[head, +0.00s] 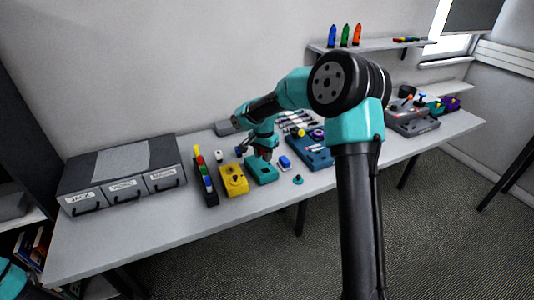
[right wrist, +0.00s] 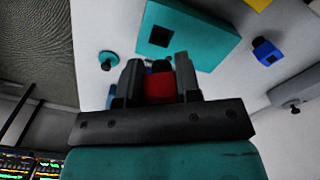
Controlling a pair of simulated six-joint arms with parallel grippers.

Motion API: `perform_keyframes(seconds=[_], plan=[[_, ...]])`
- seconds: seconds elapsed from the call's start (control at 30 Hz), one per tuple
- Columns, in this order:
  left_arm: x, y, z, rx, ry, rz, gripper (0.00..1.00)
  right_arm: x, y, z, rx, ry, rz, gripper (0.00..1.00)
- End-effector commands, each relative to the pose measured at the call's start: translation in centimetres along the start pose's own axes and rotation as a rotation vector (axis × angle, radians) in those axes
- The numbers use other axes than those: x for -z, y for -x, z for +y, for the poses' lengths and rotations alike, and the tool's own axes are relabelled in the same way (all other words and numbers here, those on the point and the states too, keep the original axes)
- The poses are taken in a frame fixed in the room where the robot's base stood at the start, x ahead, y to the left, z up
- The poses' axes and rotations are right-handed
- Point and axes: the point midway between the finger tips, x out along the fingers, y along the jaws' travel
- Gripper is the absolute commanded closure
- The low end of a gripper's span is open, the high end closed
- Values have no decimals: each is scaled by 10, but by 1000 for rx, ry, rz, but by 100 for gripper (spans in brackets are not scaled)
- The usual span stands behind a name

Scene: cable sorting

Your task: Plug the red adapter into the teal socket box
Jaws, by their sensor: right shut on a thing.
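The red adapter (right wrist: 160,88) is between the fingers of my right gripper (right wrist: 159,80) in the right wrist view. That gripper is shut on it. The teal socket box (right wrist: 205,38) lies ahead of the fingertips, with a dark square opening facing up. In the head view the teal socket box (head: 262,174) stands on the table, and my right gripper (head: 264,154) is just above it, pointing down. I cannot tell whether the adapter touches the box. My left gripper is not in view.
A yellow box (head: 233,180) and a dark strip of coloured blocks (head: 206,184) stand left of the socket box. A blue plug (head: 284,161), a small teal knob (head: 298,180) and a blue panel (head: 312,151) are at right. Grey drawers (head: 120,161) fill the left.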

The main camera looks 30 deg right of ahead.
Motion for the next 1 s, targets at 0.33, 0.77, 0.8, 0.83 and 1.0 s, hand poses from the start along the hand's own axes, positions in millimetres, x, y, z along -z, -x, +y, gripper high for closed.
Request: perform_keyframes(seconds=[0.33, 0.77, 0.8, 0.83, 1.0], plan=[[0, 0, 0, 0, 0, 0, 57, 0, -10, 0, -2, -2, -1, 92], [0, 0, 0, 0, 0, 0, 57, 0, -42, 0, -2, -1, -1, 92], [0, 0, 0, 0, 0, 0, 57, 0, -44, 1, -3, -2, -2, 92], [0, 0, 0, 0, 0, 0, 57, 0, -46, 1, -2, -2, -2, 92], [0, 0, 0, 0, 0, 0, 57, 0, -52, 0, 0, -2, 0, 92]])
